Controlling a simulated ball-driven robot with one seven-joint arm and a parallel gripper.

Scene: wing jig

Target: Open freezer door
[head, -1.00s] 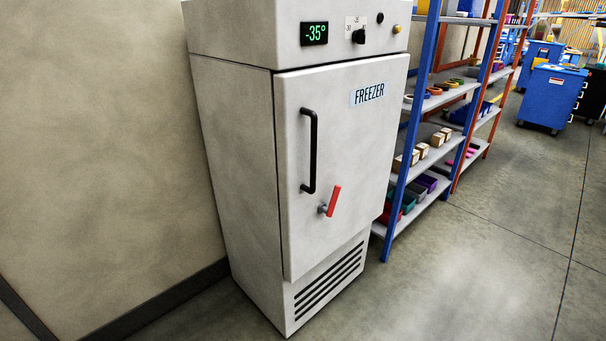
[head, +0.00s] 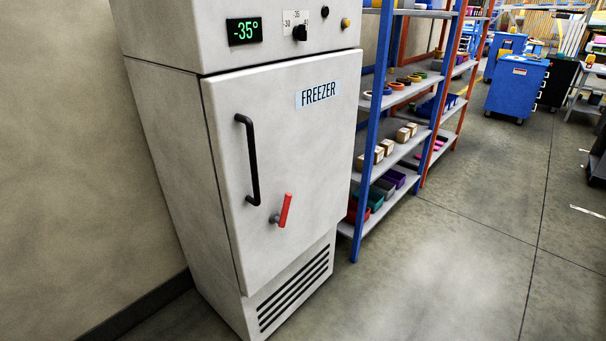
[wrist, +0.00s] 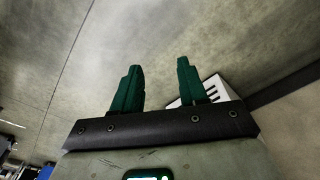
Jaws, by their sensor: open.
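The white freezer (head: 176,150) stands upright against the wall in the head view. Its door (head: 320,160) looks shut, with a black vertical bar handle (head: 251,160) on the left side. A red lever (head: 286,210) sits below and right of the handle, tilted slightly from upright. In the wrist view my gripper (wrist: 160,80) is open and empty, with two green fingers apart over the floor. A white slatted corner, likely the freezer's vent (wrist: 215,92), shows partly behind the right finger. My gripper is not in the head view, and the handle is not in the wrist view.
A blue and orange shelf rack (head: 395,150) with bins and small parts stands close to the freezer's right side. Blue tool carts (head: 516,88) stand farther back. The concrete floor (head: 450,270) at front right is clear. A wall (head: 70,150) rises on the left.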

